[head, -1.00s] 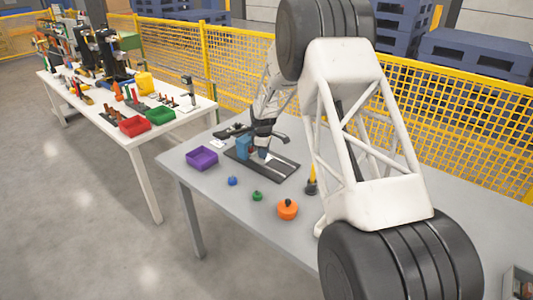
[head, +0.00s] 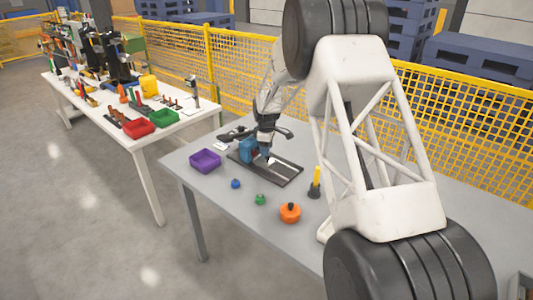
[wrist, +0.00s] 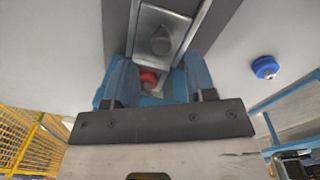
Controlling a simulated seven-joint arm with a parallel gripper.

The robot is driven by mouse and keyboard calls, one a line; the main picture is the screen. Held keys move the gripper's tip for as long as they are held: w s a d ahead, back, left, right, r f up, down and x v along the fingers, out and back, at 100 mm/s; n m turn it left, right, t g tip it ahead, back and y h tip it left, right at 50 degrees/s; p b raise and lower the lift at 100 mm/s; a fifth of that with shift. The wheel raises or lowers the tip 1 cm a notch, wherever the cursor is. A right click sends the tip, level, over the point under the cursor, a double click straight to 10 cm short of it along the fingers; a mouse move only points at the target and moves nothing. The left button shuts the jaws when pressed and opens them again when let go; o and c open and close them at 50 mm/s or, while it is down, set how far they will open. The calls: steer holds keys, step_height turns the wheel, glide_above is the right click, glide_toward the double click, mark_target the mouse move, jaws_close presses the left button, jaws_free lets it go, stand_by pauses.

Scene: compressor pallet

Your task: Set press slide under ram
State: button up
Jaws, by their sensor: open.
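A dark base plate (head: 286,176) with a pale rail lies on the grey table. A blue block (head: 247,149), seemingly the press body, stands at its left end. In the wrist view, a metal slide (wrist: 177,22) with a conical knob (wrist: 161,41) sits in the track just ahead of my fingertips. My gripper (wrist: 159,72) is open, its two blue fingers apart and pointing toward the slide. A red round part (wrist: 148,79) and blue surface show between them. In the head view my gripper (head: 267,152) is low over the plate beside the block; its fingertips are partly hidden.
A purple tray (head: 205,151), a blue knob (head: 236,184), a green knob (head: 260,199), an orange knob (head: 290,213) and a yellow-handled tool (head: 315,183) stand around the plate. A white table (head: 178,128) and yellow fence (head: 460,100) lie beyond.

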steer(key=shift+s+r, duration=0.1)
steer(key=shift+r, duration=2.1)
steer(key=shift+s+r, duration=0.3)
steer(key=shift+r, duration=0.1)
steer(key=s+d+r+m, duration=0.2)
steer(key=s+r+m, duration=0.1)
steer(key=s+r, duration=0.55)
steer(key=s+d+r+m+t, duration=0.1)
steer(key=s+d+r+m, duration=0.3)
steer(key=s, duration=0.8)
steer(key=s+d+r+m, duration=0.1)
steer(key=s+r, duration=0.7)
steer(key=s, duration=0.2)
steer(key=s+d+f+m+t, duration=0.1)
steer(key=s+d+m, duration=0.2)
steer(key=s, duration=2.8)
steer(key=m, duration=0.3)
steer(key=shift+s+d+f+m, duration=0.2)
steer(key=shift+s+f+m, duration=0.1)
steer(key=shift+s, duration=0.1)
